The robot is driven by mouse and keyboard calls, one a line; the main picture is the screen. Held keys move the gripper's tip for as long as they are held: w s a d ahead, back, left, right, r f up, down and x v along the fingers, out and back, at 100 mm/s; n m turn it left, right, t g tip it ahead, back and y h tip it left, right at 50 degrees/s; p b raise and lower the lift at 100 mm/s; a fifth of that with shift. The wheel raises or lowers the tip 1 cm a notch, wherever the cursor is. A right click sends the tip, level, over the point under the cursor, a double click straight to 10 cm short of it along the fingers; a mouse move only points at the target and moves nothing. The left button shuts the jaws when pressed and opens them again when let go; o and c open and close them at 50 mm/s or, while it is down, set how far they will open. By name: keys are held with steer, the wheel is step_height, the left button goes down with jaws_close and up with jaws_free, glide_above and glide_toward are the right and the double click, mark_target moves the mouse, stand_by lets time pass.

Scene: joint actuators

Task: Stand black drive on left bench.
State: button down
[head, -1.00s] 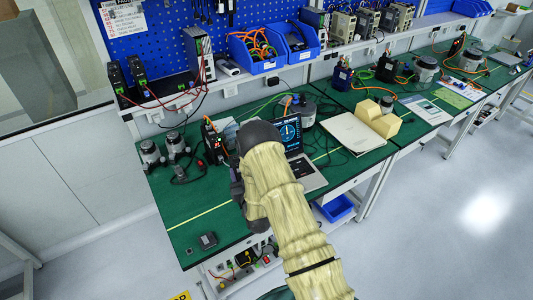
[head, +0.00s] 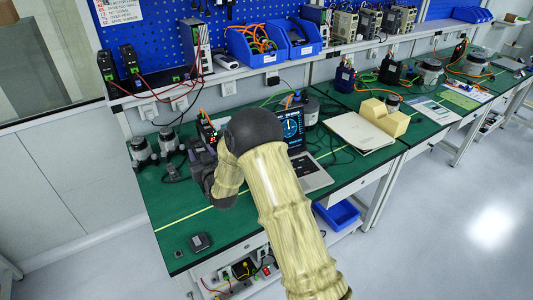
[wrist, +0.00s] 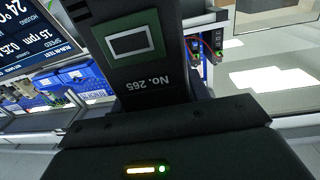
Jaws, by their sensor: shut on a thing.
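My gripper (head: 205,172) is dark and partly hidden behind my own arm. It is over the green-topped left bench (head: 235,224), towards its back left part. In the wrist view a black casing marked "No. 265", with a green-framed display, fills the upper middle; I take it for the black drive (wrist: 158,85). The lettering is upside down to the wrist camera. My gripper is shut on it. The fingertips are not clearly seen, and the drive's underside is hidden, so I cannot tell whether it touches the bench.
Grey round devices (head: 142,152) stand left of my gripper. A laptop (head: 292,128) is open to its right. A small dark box (head: 200,242) lies near the front left edge. The shelf above holds other black units (head: 105,65) and blue bins (head: 253,47). The front left bench is mostly clear.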

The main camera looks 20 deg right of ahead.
steer(key=shift+n+y, duration=0.5)
steer(key=shift+y, duration=0.1)
steer(key=a+b, duration=0.1)
steer(key=a+r+b, duration=0.2)
steer(key=a+b, duration=0.1)
steer(key=shift+w, duration=0.3)
step_height(320, 180, down, 6)
steer(key=shift+f, duration=0.3)
steer(key=shift+f+p, duration=0.35)
steer(key=shift+f, duration=1.45)
